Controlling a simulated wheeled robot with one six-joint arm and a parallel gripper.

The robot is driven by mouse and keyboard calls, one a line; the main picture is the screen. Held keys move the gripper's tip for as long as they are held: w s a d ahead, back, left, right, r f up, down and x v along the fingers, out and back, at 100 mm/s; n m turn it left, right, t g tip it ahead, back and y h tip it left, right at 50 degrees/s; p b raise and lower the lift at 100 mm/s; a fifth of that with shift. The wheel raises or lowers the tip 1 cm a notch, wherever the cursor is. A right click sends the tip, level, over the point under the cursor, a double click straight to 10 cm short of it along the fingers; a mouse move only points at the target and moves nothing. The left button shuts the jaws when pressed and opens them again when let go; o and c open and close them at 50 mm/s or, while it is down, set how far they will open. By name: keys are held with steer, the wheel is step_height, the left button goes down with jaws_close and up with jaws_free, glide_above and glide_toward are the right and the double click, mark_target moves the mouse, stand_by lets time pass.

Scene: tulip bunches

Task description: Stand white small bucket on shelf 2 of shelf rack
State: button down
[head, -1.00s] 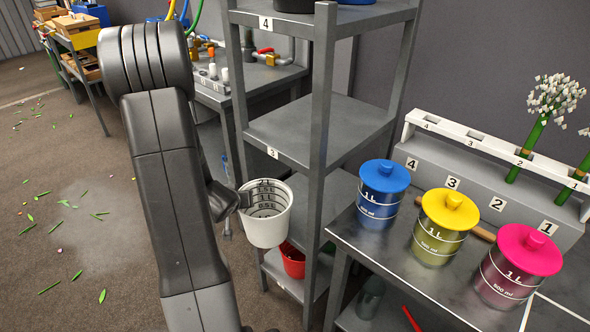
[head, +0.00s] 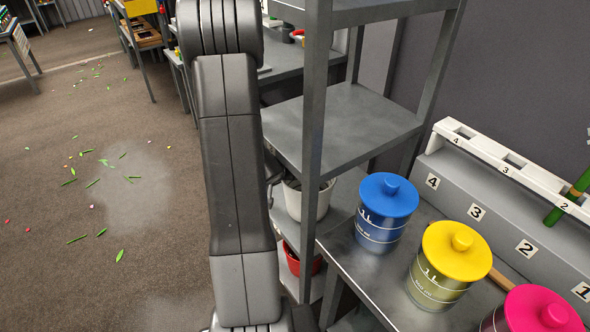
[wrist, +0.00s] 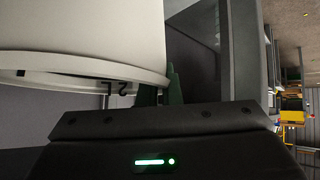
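The white small bucket (head: 308,201) is upright at the level of shelf 2 (head: 346,192) of the grey shelf rack (head: 315,90), partly hidden by the front post and my arm. I cannot tell whether its base touches the shelf. In the wrist view the bucket (wrist: 80,40) fills the upper left, its rim and "2 L" mark close to my gripper. My gripper (wrist: 160,84) has its dark green fingers at the bucket's rim and appears shut on its wall. In the head view my arm hides the gripper.
A red bucket (head: 297,262) stands on the shelf below. Shelf 3 (head: 350,122) lies just above the white bucket. Blue (head: 383,215), yellow (head: 450,268) and pink (head: 540,312) lidded canisters stand on the table at right. The floor at left is open, with scattered leaves.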

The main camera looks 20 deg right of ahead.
steer(key=shift+w+d+f+b, duration=0.1)
steer(key=shift+f+b, duration=0.2)
steer(key=shift+f, duration=0.15)
steer(key=shift+r, duration=0.25)
steer(key=shift+a+f, duration=0.2)
steer(key=shift+f, duration=0.05)
steer(key=c, duration=1.6)
jaws_free()
steer(key=shift+r, duration=0.2)
steer(key=s+a+r, duration=0.1)
steer(key=s+a, duration=0.1)
steer(key=s, duration=0.2)
steer(key=s+a+r, duration=0.1)
steer(key=s+a, duration=0.2)
steer(key=s, duration=0.2)
steer(key=s+a+r+p, duration=0.1)
steer(key=s+a, duration=0.2)
steer(key=s, duration=0.1)
steer(key=shift+s+r, duration=0.15)
steer(key=shift+s, duration=0.2)
